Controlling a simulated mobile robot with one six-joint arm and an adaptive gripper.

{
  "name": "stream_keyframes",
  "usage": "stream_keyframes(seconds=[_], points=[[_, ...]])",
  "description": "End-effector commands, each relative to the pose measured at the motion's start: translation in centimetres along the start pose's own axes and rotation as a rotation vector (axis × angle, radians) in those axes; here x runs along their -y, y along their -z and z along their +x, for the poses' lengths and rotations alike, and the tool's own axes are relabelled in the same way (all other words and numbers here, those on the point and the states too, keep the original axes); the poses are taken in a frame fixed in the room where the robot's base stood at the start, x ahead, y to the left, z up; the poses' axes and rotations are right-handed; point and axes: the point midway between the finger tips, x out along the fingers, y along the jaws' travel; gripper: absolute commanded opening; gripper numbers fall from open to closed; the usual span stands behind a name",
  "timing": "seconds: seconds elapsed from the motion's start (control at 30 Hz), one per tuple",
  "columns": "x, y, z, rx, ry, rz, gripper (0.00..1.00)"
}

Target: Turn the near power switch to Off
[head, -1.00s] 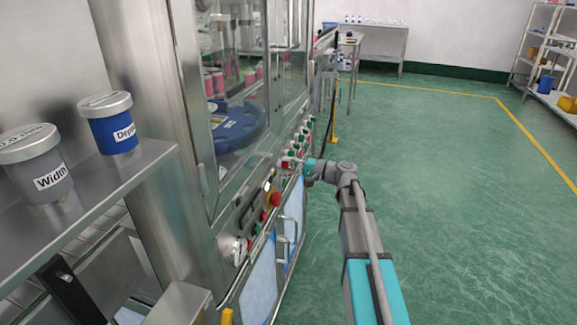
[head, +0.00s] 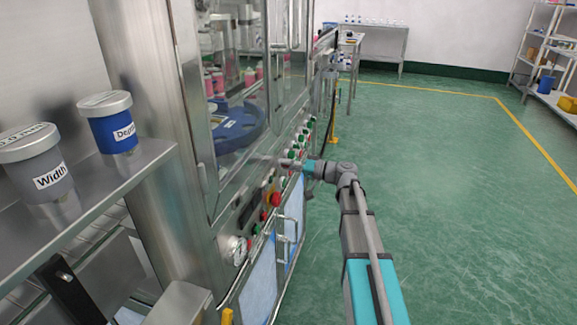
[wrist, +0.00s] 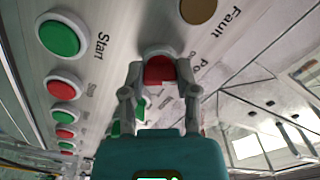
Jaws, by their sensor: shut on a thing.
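The power switch, a red knob in a pale round collar (wrist: 159,71), is on the machine's control panel. A label beginning with "Po" is partly hidden beside it. My gripper (wrist: 160,75) has one finger on each side of the red knob and is shut on it. In the head view my gripper (head: 290,163) reaches left to the panel, and its fingers are small there. The knob's exact turn position cannot be told.
A green Start button (wrist: 60,39), several more red and green buttons and a Fault lamp (wrist: 199,9) surround the switch. A red emergency knob (head: 276,199) and door handles (head: 288,238) protrude nearer. Green floor (head: 430,200) lies free to the right.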

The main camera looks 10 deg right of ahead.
Motion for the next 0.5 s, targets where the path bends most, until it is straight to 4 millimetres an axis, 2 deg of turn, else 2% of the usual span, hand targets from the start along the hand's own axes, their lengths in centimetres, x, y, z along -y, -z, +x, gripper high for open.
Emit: stream_keyframes(seconds=[0.3, 0.33, 0.5], points=[[-0.04, -0.09, 0.02, 0.003, -0.002, -0.005, 0.00], [-0.04, -0.08, 0.02, 0.003, -0.002, -0.005, 0.42], [-0.02, -0.07, 0.01, 0.002, -0.001, -0.004, 0.73]])
